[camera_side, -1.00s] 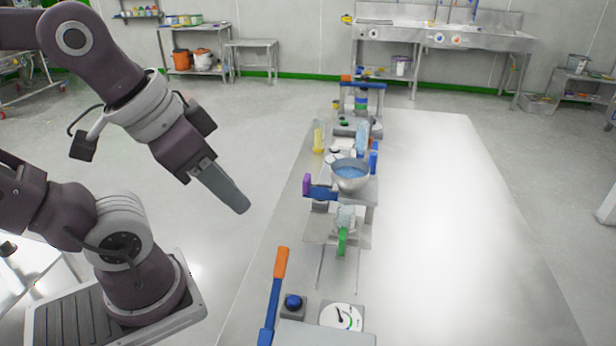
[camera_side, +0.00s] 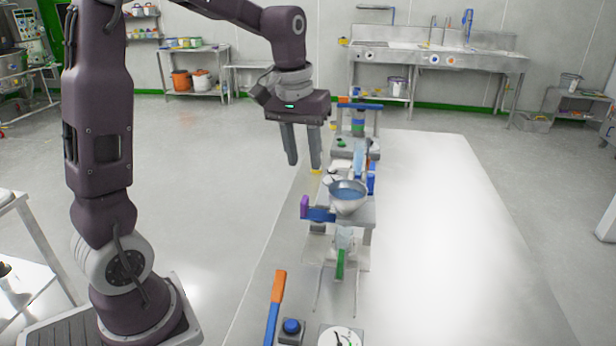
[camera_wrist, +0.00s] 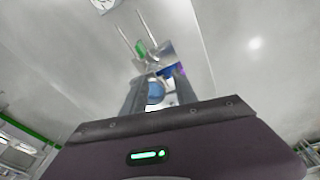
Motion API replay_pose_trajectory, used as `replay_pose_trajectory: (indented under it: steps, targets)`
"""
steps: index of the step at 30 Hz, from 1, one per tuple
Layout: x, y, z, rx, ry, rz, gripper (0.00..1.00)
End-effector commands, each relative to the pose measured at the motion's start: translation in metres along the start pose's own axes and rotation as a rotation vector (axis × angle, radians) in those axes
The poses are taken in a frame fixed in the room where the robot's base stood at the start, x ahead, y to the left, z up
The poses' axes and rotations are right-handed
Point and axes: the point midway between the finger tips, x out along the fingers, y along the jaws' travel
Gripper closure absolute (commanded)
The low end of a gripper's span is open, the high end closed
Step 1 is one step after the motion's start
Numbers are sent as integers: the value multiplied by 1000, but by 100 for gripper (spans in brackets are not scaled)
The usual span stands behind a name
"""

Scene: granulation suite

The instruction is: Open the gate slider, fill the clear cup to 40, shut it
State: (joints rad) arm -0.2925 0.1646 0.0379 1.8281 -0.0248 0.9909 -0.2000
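A metal hopper bowl (camera_side: 348,203) with blue contents stands on a raised stand over the bench; it also shows in the wrist view (camera_wrist: 155,92). Below its left side is the blue gate slider (camera_side: 320,214) with a purple handle (camera_side: 304,206), which also shows in the wrist view (camera_wrist: 182,69). Whether the gate is open cannot be told. The clear cup (camera_side: 344,236) sits below the bowl, with a green handle (camera_side: 340,264) towards the camera; its fill is unclear. My gripper (camera_side: 304,164) is open and empty, fingers down, above and left of the bowl.
A round dial (camera_side: 341,337), a blue button (camera_side: 291,328) and an orange-and-blue lever (camera_side: 276,300) are at the near end. Bottles and small items crowd the bench behind the bowl. The white bench top (camera_side: 440,240) is clear on the right.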

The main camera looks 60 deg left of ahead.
Motion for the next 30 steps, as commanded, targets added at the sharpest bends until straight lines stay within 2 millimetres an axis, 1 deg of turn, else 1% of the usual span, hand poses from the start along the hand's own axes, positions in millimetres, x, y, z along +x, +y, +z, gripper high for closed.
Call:
replay_pose_trajectory:
  steps: [1, 3, 6, 7, 10, 14, 24, 30]
  targets:
    - [27, -11, -26, -67, -45, -20, 65]
    - [59, -26, -53, -145, -89, -40, 65]
    - [91, -42, -74, -215, -128, -58, 65]
    - [97, -45, -77, -228, -135, -61, 65]
    - [108, -49, -82, -248, -146, -66, 65]
    - [120, -50, -79, -247, -148, -67, 65]
    - [172, -52, -71, -245, -149, -67, 65]
    - [195, -53, -67, -244, -147, -66, 65]
